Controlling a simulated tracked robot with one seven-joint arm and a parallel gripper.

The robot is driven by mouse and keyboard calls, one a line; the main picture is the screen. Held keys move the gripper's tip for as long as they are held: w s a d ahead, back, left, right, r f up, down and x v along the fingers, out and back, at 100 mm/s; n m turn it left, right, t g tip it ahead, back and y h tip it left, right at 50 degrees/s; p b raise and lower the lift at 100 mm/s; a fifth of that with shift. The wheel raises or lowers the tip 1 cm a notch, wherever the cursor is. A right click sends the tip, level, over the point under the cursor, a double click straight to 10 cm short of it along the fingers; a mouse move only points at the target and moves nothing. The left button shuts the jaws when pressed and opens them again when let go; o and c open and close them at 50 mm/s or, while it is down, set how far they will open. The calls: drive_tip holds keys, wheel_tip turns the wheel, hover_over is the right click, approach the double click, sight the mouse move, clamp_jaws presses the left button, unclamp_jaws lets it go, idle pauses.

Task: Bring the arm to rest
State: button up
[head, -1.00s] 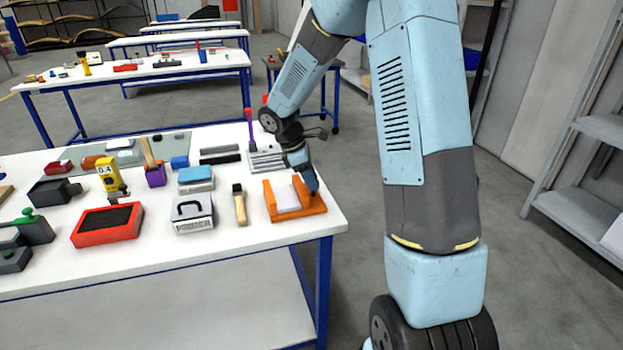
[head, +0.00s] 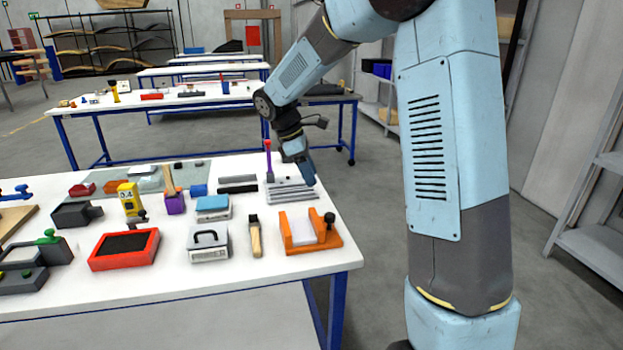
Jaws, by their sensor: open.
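My gripper (head: 311,180) is at the end of my blue and grey arm. It points down over the right end of the near white table (head: 170,293), behind the orange holder (head: 311,233) and near the grey slotted block (head: 290,190). I see nothing held in it. Its fingers are small and seen from the side, so the gap between them is hard to make out. The orange holder has a pale block in its middle and a dark round knob at its right.
A brush (head: 255,238), a grey case with a handle (head: 208,246), a red tray (head: 124,249) and a yellow device (head: 130,198) stand on the near table. More white tables (head: 165,106) are behind. A grey shelf (head: 595,245) is at the right, with clear floor before it.

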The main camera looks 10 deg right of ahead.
drive_tip(key=s+d+r+m+t+y, duration=0.1)
drive_tip(key=s+m, duration=0.4)
drive_tip(key=s, duration=0.5)
drive_tip(key=s+d+r+m+t+y, duration=0.1)
drive_tip(key=s+d+r+m+t, duration=0.2)
drive_tip(key=s, duration=0.7)
drive_tip(key=s+d+r+m+t+y, duration=0.2)
drive_tip(key=s+r+m, duration=0.5)
drive_tip(key=s, duration=0.2)
drive_tip(key=shift+s+t, duration=0.3)
drive_tip(key=shift+s, duration=0.1)
